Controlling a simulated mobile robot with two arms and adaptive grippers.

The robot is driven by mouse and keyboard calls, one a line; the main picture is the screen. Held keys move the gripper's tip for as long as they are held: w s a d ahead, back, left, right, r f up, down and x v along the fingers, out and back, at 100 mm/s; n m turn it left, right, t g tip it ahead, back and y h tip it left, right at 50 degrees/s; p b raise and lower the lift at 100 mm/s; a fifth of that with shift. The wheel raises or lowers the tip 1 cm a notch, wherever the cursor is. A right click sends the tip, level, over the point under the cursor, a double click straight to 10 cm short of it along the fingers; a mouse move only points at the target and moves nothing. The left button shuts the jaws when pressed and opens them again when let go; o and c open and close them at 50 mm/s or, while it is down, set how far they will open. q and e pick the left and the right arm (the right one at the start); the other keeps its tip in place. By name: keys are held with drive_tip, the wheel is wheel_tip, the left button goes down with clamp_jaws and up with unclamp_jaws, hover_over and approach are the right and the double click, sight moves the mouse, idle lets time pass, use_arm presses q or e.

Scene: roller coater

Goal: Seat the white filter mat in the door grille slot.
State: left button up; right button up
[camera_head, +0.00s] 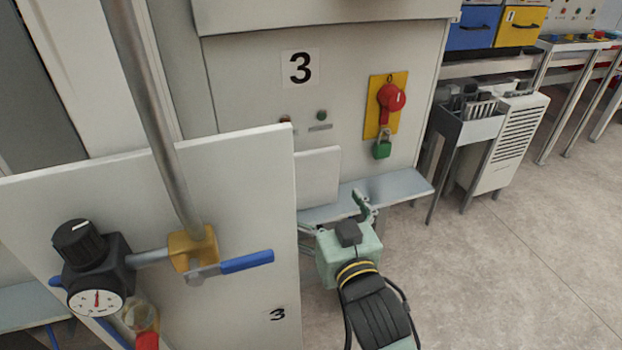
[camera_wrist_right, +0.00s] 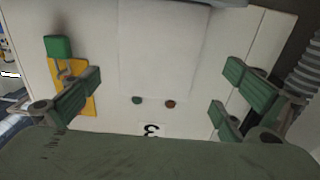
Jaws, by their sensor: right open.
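A white rectangular panel that looks like the filter mat (camera_head: 318,176) stands upright against the grey cabinet front, at the left end of a narrow ledge. It also shows in the right wrist view (camera_wrist_right: 163,55), between the spread fingers. My right gripper (camera_head: 336,213) is open and empty, just in front of the ledge and close to the panel. In the right wrist view the open fingers (camera_wrist_right: 160,98) stand wide on both sides, apart from the panel. I cannot make out the door grille slot. My left gripper is not in view.
A pipe with a gauge (camera_head: 95,300) and blue-handled valve (camera_head: 247,261) stands before a big white board (camera_head: 235,190) at left. A red switch (camera_head: 391,98) with a green padlock (camera_head: 382,149) is on the cabinet. The ledge (camera_head: 395,186) is bare at right; floor there is clear.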

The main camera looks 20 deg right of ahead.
sight(312, 176)
drive_tip(key=w, duration=0.2)
drive_tip(key=w+p, duration=0.1)
drive_tip(key=w, duration=0.1)
drive_tip(key=w+r+p, duration=0.1)
drive_tip(key=w, duration=0.1)
drive_tip(key=shift+w+d, duration=0.15)
drive_tip(key=shift+w, duration=0.2)
drive_tip(key=shift+w+f, duration=0.2)
drive_tip(key=shift+w, duration=0.25)
drive_tip(key=c, duration=0.8)
drive_tip(key=shift+r, duration=0.15)
drive_tip(key=shift+c, duration=0.2)
